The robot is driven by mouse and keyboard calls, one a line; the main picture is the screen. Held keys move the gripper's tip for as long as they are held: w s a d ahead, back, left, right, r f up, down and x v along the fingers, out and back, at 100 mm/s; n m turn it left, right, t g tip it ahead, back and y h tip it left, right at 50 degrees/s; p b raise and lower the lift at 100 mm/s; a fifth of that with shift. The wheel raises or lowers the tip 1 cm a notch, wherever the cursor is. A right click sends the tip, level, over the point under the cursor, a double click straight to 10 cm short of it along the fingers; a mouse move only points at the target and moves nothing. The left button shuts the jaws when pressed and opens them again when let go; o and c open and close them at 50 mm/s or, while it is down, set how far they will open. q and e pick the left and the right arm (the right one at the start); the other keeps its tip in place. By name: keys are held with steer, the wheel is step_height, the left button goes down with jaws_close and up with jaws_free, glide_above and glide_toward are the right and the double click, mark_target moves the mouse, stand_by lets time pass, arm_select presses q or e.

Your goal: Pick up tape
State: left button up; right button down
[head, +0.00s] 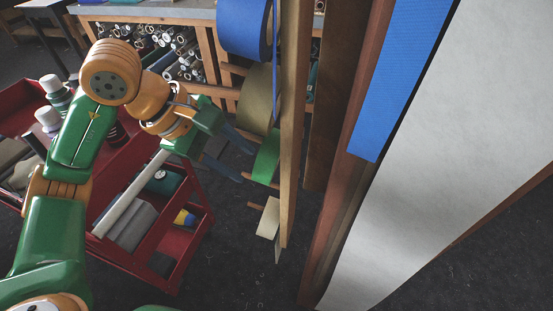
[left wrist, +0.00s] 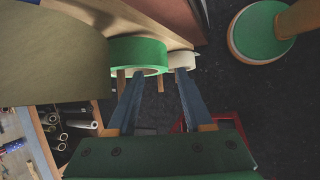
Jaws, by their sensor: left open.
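Rolls hang on a wooden rack. A green tape roll (head: 267,157) hangs on a peg below a brown roll, partly behind a wooden post; it also shows in the left wrist view (left wrist: 140,53). A pale roll (head: 269,219) hangs below it and shows beside it in the left wrist view (left wrist: 182,60). My left gripper (head: 248,163) is open and empty, just left of the green roll. In the left wrist view its fingertips (left wrist: 159,73) point toward the green and pale rolls, with one finger near each. Contact cannot be told. My right gripper is out of view.
A large blue roll (head: 246,28) and a brown roll (head: 258,101) hang above. A wooden post (head: 295,120) stands close on the right. A red cart (head: 150,262) with bottles and rolls stands under my left arm. Dark floor (head: 245,285) is clear below.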

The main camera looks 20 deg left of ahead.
mark_target(253, 176)
arm_select(q)
steer(key=x, duration=0.5)
steer(key=shift+w+a+f+p, duration=0.1)
steer(key=shift+a+f+p, duration=0.2)
steer(key=shift+f, duration=0.2)
jaws_close()
